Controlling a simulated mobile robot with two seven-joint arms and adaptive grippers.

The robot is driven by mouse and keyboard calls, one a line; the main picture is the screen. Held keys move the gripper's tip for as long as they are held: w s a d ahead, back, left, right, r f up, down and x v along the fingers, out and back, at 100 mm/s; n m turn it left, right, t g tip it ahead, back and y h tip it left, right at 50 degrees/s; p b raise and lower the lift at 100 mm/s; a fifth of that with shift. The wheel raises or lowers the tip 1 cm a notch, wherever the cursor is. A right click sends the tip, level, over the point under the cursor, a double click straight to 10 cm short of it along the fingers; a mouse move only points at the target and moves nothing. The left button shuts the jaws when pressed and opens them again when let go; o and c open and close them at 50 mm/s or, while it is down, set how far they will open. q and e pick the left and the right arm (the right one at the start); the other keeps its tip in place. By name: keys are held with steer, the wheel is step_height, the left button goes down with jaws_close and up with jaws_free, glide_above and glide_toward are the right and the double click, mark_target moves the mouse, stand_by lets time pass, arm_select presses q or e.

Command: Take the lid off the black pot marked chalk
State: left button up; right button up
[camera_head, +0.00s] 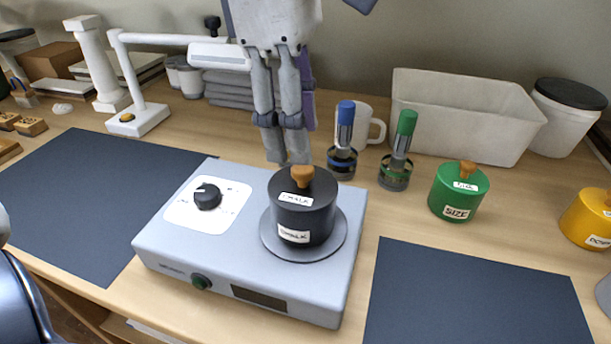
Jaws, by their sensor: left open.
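The black pot (305,222) stands upright on the round plate of a grey hot plate (240,270). A white label on its side reads CHALK. Its black lid (318,190) sits on top, with an orange-brown knob (302,174) and another CHALK label. My left gripper (288,158) points down from the top of the view, just behind and slightly left of the knob. Its fingers look close together in this view but are open, with nothing seen between them. It appears apart from the knob; the exact depth gap is hard to tell. My right gripper is not seen.
A green pot (455,195) marked SIZE and a yellow pot (588,220) stand to the right. Two capped markers, blue (345,125) and green (403,135), stand in holders behind the black pot. A white bin (460,120) is behind. Dark mats (90,195) lie either side.

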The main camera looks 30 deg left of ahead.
mark_target(302, 167)
arm_select(q)
step_height(302, 167, down, 6)
steer(key=shift+w+d+r, duration=0.15)
steer(key=shift+r, duration=0.05)
jaws_close()
steer(key=shift+r, duration=0.1)
